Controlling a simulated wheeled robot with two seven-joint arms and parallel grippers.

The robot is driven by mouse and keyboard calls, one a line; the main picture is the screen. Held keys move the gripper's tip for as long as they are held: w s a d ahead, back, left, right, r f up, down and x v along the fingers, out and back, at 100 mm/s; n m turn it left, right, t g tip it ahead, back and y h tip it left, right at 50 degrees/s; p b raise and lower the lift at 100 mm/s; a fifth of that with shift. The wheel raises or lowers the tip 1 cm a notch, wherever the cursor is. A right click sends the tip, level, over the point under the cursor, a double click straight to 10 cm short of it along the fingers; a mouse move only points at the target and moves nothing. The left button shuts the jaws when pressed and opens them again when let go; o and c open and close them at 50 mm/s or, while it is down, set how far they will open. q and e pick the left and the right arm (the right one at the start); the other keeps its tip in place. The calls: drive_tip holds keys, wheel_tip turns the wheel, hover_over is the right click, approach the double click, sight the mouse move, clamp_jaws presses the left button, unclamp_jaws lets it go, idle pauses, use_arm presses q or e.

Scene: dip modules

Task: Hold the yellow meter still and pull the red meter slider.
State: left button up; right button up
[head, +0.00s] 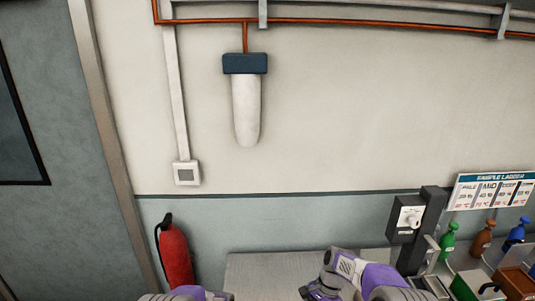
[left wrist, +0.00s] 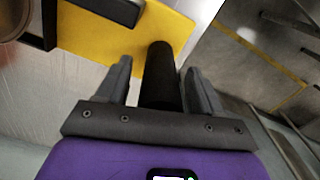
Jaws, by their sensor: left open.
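In the left wrist view a flat yellow body (left wrist: 175,30), likely the yellow meter, lies just beyond my left gripper (left wrist: 158,66). A thick black post (left wrist: 160,85) runs from the yellow body back between my two fingers. The left fingers are open, one on each side of the post, with a visible gap to each. A dark bar (left wrist: 118,8) crosses the yellow body at the top. In the head view only purple and grey parts of my arms show at the bottom edge; neither gripper's fingertips can be made out. No red slider is seen.
A grey worktop (head: 270,262) runs along the wall. A dark boxed unit (head: 405,220) is at the right, near green (head: 447,240), brown (head: 483,238) and blue (head: 516,234) bottles and a wooden box (head: 515,283). A red extinguisher (head: 175,255) stands left.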

use_arm(q)
drive_tip(key=shift+r, duration=0.1)
drive_tip(key=shift+r+p, duration=2.6)
drive_tip(key=shift+r, duration=1.8)
